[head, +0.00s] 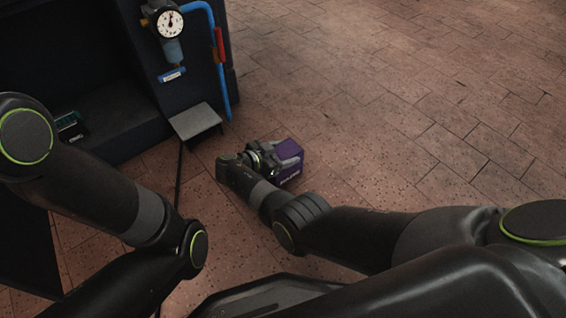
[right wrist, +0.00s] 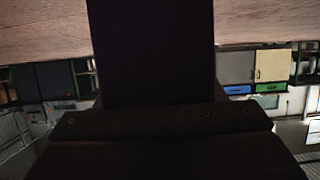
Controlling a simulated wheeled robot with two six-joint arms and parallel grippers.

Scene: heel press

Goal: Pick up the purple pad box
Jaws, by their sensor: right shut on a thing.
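The purple pad box (head: 291,177) is near the middle of the head view, with pale lettering on its near side. My right gripper (head: 277,158) is at its upper left side and is shut on it. The gripper and wrist hide part of the box. In the right wrist view a very dark block (right wrist: 150,55), which looks like the box in shadow, fills the upper middle. I cannot tell how far the box is above the floor. My left arm shows at the left of the head view, but its gripper is out of frame.
A dark machine (head: 100,80) stands at upper left, with a pressure gauge (head: 171,24), a blue hose (head: 222,75) and a small grey pedal or step (head: 195,120) close to the box. The brick-paved floor (head: 400,100) to the right is clear. Cabinets (right wrist: 255,68) show in the right wrist view.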

